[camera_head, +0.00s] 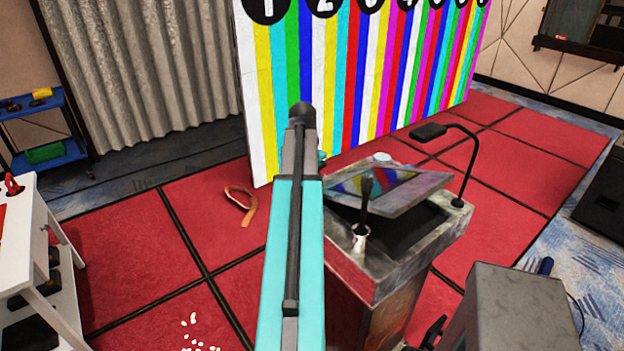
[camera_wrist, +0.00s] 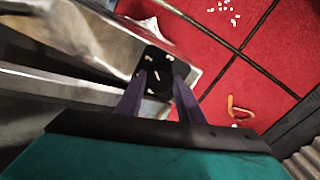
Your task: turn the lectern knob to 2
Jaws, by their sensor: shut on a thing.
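The lectern (camera_head: 360,278) stands right of my turquoise arm in the head view, with a tilted top showing coloured stripes. In the wrist view, the lectern's edge (camera_wrist: 100,40) carries a black dial plate (camera_wrist: 151,55) with several small white marks. The dark knob (camera_wrist: 157,76) sits on this plate and bears a white line. My gripper (camera_wrist: 162,78) reaches over the plate, its two purple fingers closed on the knob from either side. The dial numbers are too small to read, so the setting cannot be told. My arm hides the knob and fingers in the head view.
A striped video wall (camera_head: 262,100) with numbered black discs stands behind. A gooseneck lamp (camera_head: 470,160) and a microphone (camera_head: 366,200) rise from the lectern. A grey box (camera_head: 515,310) stands at front right, a white table (camera_head: 20,230) at left. The red floor (camera_head: 130,260) between is mostly open.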

